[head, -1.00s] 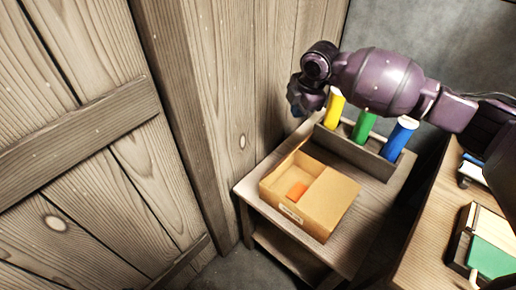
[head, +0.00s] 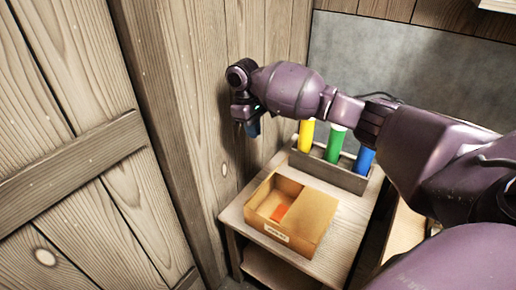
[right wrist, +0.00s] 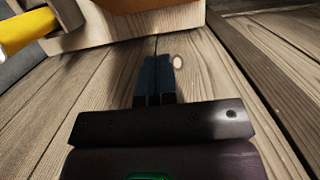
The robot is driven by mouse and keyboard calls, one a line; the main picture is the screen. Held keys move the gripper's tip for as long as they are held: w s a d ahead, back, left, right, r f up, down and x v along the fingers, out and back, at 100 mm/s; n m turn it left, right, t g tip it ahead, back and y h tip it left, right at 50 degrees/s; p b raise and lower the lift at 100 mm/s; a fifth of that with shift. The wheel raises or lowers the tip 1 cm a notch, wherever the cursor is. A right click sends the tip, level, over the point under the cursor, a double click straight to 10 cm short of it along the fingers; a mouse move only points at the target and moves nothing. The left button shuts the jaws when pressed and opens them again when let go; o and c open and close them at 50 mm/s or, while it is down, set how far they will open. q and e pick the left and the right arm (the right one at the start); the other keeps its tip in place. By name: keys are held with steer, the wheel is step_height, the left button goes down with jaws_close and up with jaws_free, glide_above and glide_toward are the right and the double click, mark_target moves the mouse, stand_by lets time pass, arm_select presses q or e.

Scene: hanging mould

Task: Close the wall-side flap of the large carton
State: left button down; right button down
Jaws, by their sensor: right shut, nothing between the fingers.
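The large carton (head: 310,222) sits on a small wooden table. Its right half is covered by a flap lying flat. Its left half, on the wall side, is open, and an orange item (head: 280,212) shows inside. I cannot clearly make out the wall-side flap's angle. My right gripper (head: 253,131) is beside the plank wall, above and behind the carton, apart from it, fingers pointing down. In the right wrist view its blue fingers (right wrist: 156,62) are shut and empty. A brown part, probably the carton (right wrist: 135,4), shows at the top edge there. My left gripper is out of view.
A grey rack (head: 325,170) holding yellow (head: 306,135), green (head: 336,145) and blue (head: 363,160) cylinders stands behind the carton. The plank wall (head: 215,90) rises close on the left. The small table (head: 237,213) has a narrow bare strip at its left.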

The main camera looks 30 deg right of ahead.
steer(key=s+f, duration=0.1)
steer(key=f, duration=0.2)
steer(key=s+d+f+b, duration=0.1)
steer(key=f, duration=0.3)
steer(key=s+f, duration=0.1)
steer(key=f, duration=0.2)
steer(key=shift+s+d+f+b, duration=0.25)
steer(key=shift+s+d+b, duration=0.05)
steer(key=shift+s+b, duration=0.1)
steer(key=shift+s+d+f, duration=0.1)
steer(key=shift+s, duration=0.2)
steer(key=shift+s+d+f, duration=0.1)
steer(key=shift+s+f, duration=0.1)
